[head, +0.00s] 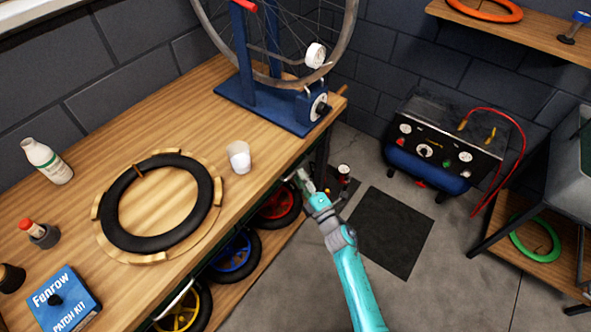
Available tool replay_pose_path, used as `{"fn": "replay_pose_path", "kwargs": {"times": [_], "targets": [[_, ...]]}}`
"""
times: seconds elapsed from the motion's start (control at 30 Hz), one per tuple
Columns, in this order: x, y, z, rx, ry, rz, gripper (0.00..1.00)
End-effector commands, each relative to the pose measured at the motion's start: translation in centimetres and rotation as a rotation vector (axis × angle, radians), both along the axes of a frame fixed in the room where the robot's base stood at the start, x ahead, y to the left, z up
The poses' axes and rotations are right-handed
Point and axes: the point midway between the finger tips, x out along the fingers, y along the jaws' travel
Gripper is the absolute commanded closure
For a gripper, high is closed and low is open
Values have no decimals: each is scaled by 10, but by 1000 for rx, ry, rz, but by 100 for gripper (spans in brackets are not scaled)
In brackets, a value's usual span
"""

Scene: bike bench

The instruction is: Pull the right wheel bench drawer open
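The wooden wheel bench (215,120) runs diagonally from the lower left to the upper middle. Its dark front edge carries the drawers, seen steeply from above, so their fronts barely show. A pale bar handle (176,297) shows at the left part of the front. My gripper (300,178) is at the right part of the bench front, close to the edge, where the right drawer's handle is mostly hidden. The right drawer does not visibly stick out. The fingers are too small to tell whether they are open or shut, or touching the handle.
Wheels with red (280,206), blue (232,254) and yellow (184,312) centres sit beneath the bench top. A white cup (239,158) and a black tyre (118,222) are on top. A dark mat (390,232) lies on open floor to the right, before a compressor (428,150).

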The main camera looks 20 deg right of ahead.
Motion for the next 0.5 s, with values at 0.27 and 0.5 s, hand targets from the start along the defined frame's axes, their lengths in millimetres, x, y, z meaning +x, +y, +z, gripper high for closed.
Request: {"fn": "replay_pose_path", "kwargs": {"times": [0.27,0.5], "targets": [[31,8,6,1,0,0,63],[36,9,6,1,1,0,63]]}}
